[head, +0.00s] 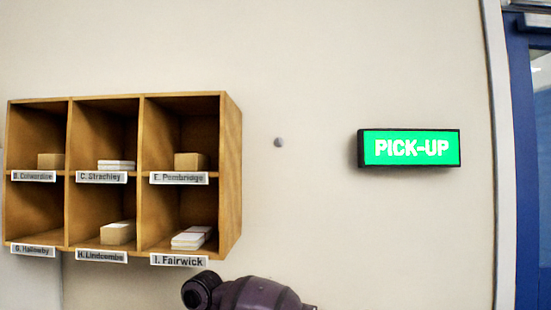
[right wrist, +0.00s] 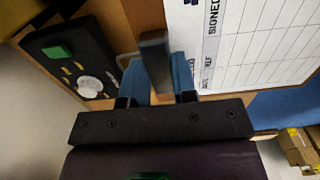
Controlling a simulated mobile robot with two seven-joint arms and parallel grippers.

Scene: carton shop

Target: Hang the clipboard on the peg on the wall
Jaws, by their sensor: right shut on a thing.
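The peg (head: 278,142) is a small grey knob on the cream wall in the head view, between the wooden shelf and the green sign. Nothing hangs on it. In the right wrist view the clipboard (right wrist: 233,55) shows as a brown board with a white ruled sheet, headed with a word like "SIGNED". A grey clip-like piece (right wrist: 155,52) lies at its edge. My right gripper (right wrist: 164,72), with blue fingers, is shut on the clipboard near that piece; the exact contact is partly hidden. Neither gripper shows in the head view, only a dark arm part of mine at the bottom.
A wooden pigeonhole shelf (head: 231,165) with labelled compartments and cartons juts out left of the peg. A lit PICK-UP sign (head: 410,148) is on the right. Wall around the peg is clear. A dark panel with a green block (right wrist: 70,58) and cartons (right wrist: 300,145) show in the wrist view.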

